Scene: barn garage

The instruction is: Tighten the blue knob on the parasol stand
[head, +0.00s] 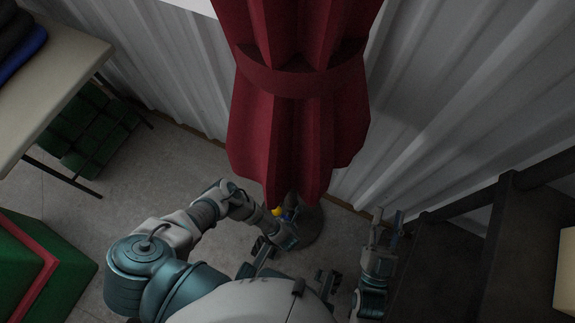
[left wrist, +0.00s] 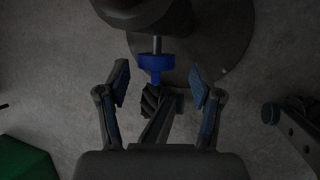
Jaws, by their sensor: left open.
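The blue knob (left wrist: 156,65) sits on a short metal screw in the left wrist view, at the side of the parasol stand's dark tube (left wrist: 135,8). The stand's round dark base (left wrist: 225,45) lies on the floor. My left gripper (left wrist: 159,80) is open, its two fingers on either side of the knob's line and apart from it. In the head view the left gripper is low beside the stand base (head: 312,228), partly hidden by its own arm. My right gripper (head: 386,222) is open and empty, right of the stand. The closed red parasol (head: 298,110) hangs above the stand.
A corrugated wall (head: 440,90) stands behind the parasol. Dark shelving (head: 465,245) is close on the right. A table (head: 50,75) with green items (head: 85,130) under it is at the left, and a green and red box (head: 40,265) is at lower left. Floor between is clear.

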